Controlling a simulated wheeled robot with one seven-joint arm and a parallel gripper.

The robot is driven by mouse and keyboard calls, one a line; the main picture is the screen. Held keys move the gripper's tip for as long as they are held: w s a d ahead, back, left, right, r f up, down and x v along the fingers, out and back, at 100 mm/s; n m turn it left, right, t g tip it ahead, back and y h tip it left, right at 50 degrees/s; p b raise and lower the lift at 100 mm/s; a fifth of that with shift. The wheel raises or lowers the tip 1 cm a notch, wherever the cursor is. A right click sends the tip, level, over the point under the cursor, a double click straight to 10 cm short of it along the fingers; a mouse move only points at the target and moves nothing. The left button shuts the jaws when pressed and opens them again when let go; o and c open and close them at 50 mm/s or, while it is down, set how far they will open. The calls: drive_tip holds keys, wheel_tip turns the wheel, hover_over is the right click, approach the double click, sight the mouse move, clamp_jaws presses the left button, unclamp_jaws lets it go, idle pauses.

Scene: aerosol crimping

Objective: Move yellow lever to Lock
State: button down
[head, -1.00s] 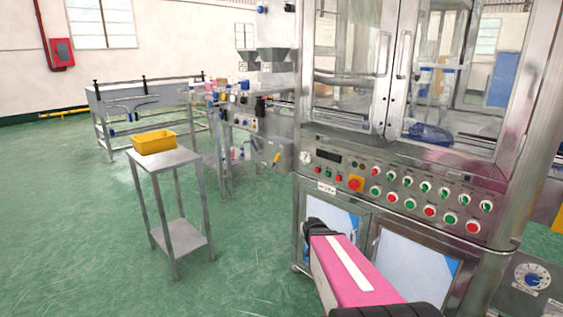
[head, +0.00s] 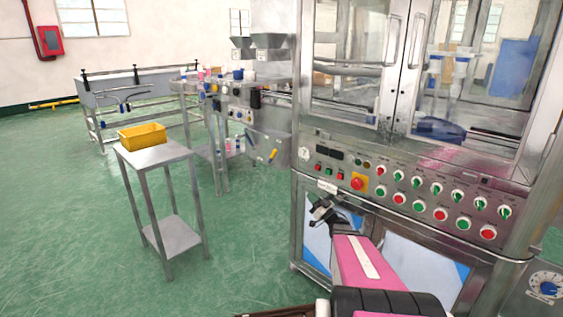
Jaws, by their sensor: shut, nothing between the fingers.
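A small yellow lever (head: 273,155) shows on the lower metal panel of the filling station (head: 262,142), left of the large cabinet machine. It is tilted, its upper end to the right. Any Lock marking is too small to read. My gripper (head: 320,208) is at the end of my pink arm, in front of the cabinet's lower left door. It is shut and empty, to the right of and lower in the picture than the lever, clearly apart from it.
The cabinet machine (head: 420,150) with its row of buttons and knobs stands close on the right. A metal stand (head: 172,237) with a yellow bin (head: 142,136) is at left. Open green floor (head: 80,220) lies left and between stand and cabinet.

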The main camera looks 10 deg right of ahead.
sight(275, 154)
drive_tip(key=x, duration=2.4)
drive_tip(key=shift+s+a, duration=0.1)
drive_tip(key=shift+s, duration=0.05)
drive_tip(key=shift+r, duration=0.1)
